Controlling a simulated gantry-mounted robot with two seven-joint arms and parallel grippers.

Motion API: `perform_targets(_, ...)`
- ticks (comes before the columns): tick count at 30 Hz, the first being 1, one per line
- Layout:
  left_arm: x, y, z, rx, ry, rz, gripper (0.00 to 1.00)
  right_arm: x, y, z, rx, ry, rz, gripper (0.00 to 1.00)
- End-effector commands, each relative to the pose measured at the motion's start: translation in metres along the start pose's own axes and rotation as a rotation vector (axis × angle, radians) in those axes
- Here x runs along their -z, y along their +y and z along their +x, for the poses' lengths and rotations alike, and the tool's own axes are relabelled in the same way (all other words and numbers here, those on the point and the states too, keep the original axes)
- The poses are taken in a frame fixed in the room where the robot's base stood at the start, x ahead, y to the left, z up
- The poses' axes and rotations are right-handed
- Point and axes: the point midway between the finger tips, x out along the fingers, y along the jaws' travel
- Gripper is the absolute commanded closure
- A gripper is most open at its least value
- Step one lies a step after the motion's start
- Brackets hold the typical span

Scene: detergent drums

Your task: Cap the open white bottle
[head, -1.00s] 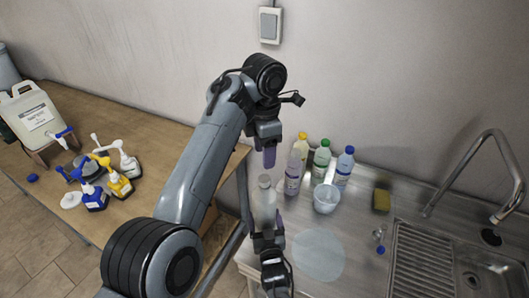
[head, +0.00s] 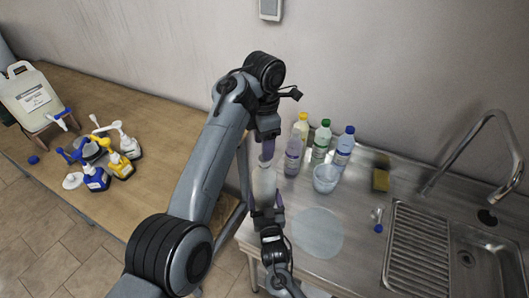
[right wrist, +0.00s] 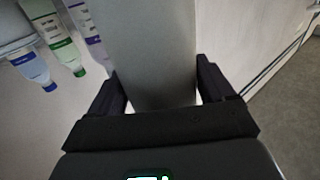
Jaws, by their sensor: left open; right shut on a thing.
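A whitish bottle (head: 263,182) stands between my two grippers in the head view, near the left end of the steel counter. My right gripper (head: 267,210) is shut on it from the front. In the right wrist view the bottle's pale body (right wrist: 155,50) fills the space between the fingers of the right gripper (right wrist: 160,92). My left gripper (head: 267,150) is open, with its purple-padded finger pointing down at the bottle's top. The bottle's mouth is hidden there, and I cannot tell whether a cap is in the left gripper.
Purple (head: 293,158), yellow-capped, green-capped (head: 320,145) and blue-capped (head: 343,148) bottles stand behind a clear cup (head: 326,178). A sponge (head: 381,179) and the sink (head: 465,260) lie to the right. The wooden table (head: 165,150) holds pump bottles and a jerrycan (head: 32,98).

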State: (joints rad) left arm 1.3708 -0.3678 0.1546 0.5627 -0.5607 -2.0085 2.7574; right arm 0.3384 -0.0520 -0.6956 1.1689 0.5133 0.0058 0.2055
Motion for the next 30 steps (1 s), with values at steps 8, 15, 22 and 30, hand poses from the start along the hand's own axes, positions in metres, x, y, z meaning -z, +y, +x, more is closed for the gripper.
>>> perform_targets(8, -0.001, -0.002, 0.018, -0.001, -0.003, 0.002, 0.43, 0.000, 0.000, 0.000, 0.000, -0.001, 0.000, 1.00)
perform_targets(15, -0.002, -0.002, 0.037, -0.002, -0.006, 0.007, 0.43, 0.000, 0.000, 0.000, 0.000, -0.001, 0.000, 1.00)
perform_targets(22, -0.002, -0.002, 0.045, -0.002, -0.007, 0.006, 0.43, 0.000, 0.000, 0.000, 0.000, -0.001, 0.000, 1.00)
perform_targets(30, -0.002, -0.002, 0.046, -0.002, -0.007, 0.006, 0.43, 0.000, 0.000, 0.000, 0.000, -0.001, 0.000, 1.00)
